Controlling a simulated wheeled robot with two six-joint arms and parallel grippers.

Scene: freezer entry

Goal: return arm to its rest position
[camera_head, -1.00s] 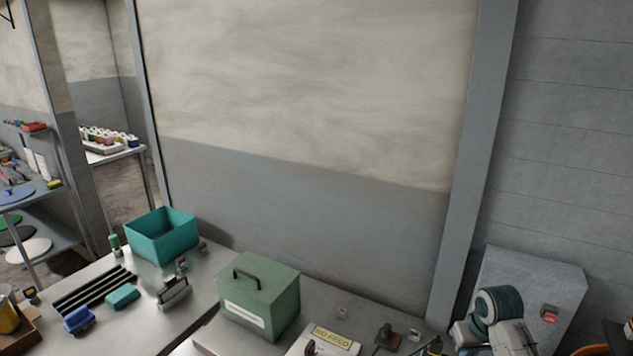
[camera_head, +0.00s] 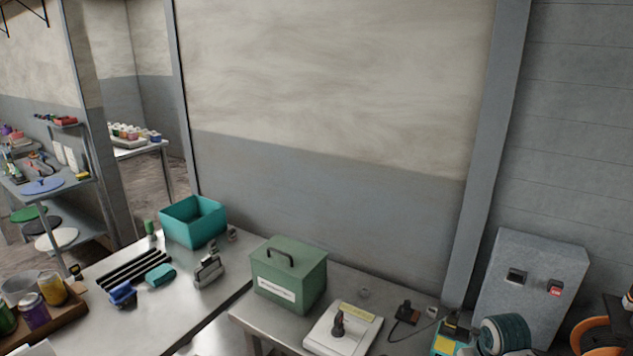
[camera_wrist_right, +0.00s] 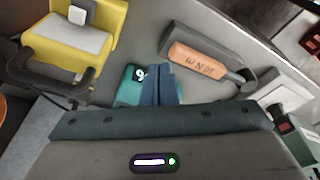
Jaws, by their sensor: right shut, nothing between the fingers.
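My right arm (camera_head: 505,336) shows at the bottom right of the head view, low in front of the grey wall box. Its fingertips cannot be made out there. In the right wrist view my right gripper (camera_wrist_right: 161,86) has its dark blue fingers together, with nothing between them. Behind the fingers is a teal piece (camera_wrist_right: 131,85) marked with a 9, partly hidden by them. A grey tool with an orange label (camera_wrist_right: 197,61) lies beyond the fingertips to the right. My left gripper is in neither view.
A yellow item (camera_wrist_right: 75,40) and a dark curved handle (camera_wrist_right: 48,85) are left of the fingers. A green lidded box (camera_head: 288,275), a white device (camera_head: 343,330) and a teal bin (camera_head: 193,221) stand on the metal tables. The grey wall box (camera_head: 530,290) is behind my arm.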

